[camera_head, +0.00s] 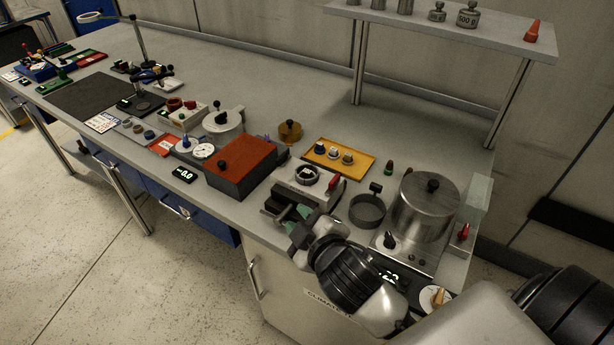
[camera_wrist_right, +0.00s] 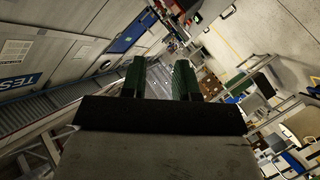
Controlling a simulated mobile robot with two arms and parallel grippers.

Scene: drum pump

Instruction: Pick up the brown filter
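A brown-gold round piece with a small knob (camera_head: 290,131) stands on the bench in the head view, behind the red-topped box. It is the brownest single piece I see, but I cannot tell for sure that it is the filter. A yellow tray (camera_head: 324,166) to its right holds a row of small capped pieces (camera_head: 333,153), too small to tell their colours well. My right gripper (camera_head: 290,216) is at the bench's front edge, in front of the grey device. In the right wrist view its green fingers (camera_wrist_right: 160,80) are apart with nothing between them. My left gripper is not in view.
A red-topped box (camera_head: 240,158), a grey device with a red lever (camera_head: 308,185), a dark ring (camera_head: 367,210) and a steel pot (camera_head: 424,208) crowd the near bench. A raised shelf (camera_head: 440,28) with weights stands behind. The bench's back middle (camera_head: 270,80) is clear.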

